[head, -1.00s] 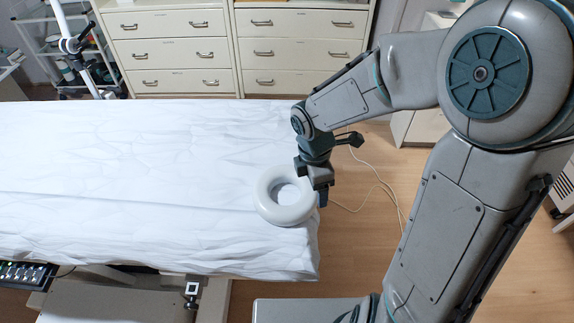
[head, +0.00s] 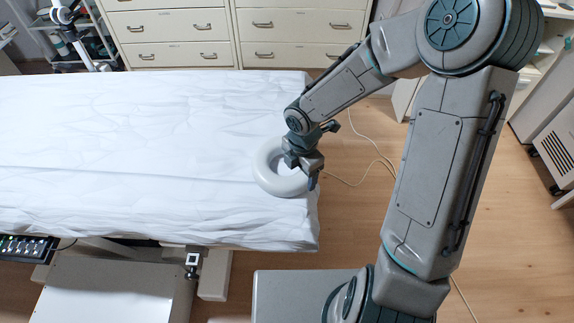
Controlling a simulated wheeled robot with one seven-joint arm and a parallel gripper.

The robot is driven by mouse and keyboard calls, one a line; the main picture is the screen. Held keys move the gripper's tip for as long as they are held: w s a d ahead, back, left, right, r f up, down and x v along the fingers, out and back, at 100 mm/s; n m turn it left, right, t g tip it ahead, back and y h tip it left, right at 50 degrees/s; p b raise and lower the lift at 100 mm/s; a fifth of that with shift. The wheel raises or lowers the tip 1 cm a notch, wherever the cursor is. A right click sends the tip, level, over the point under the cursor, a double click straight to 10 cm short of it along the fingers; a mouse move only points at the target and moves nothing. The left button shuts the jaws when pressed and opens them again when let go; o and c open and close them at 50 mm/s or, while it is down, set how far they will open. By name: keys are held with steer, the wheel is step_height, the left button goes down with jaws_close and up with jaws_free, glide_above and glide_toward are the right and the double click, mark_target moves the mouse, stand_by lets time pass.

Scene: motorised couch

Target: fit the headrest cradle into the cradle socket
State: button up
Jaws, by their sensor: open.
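The headrest cradle, a white padded ring (head: 268,178), lies flat on the white-sheeted couch (head: 130,165) near its right end. My gripper (head: 308,174) is open at the ring's right side, with its fingers at the rim. It hides part of the ring's right and upper right edge, and I cannot tell whether the fingers touch it. A small square fitting with a white frame and dark centre (head: 192,260) sits below the couch's front edge. It may be the cradle socket.
A control box with buttons (head: 28,246) is at the couch's front left. Drawer cabinets (head: 180,35) stand behind the couch. A thin cable (head: 372,165) runs over the wooden floor (head: 350,225) right of the couch, where the floor is otherwise fairly clear.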

mark_target(300, 176)
steer(key=f, duration=0.4)
steer(key=shift+w+f+b, duration=0.25)
steer(key=shift+w+b, duration=0.05)
steer(key=shift+b, duration=0.1)
steer(key=c, duration=1.4)
steer(key=shift+o, duration=0.2)
steer(key=shift+r, duration=0.1)
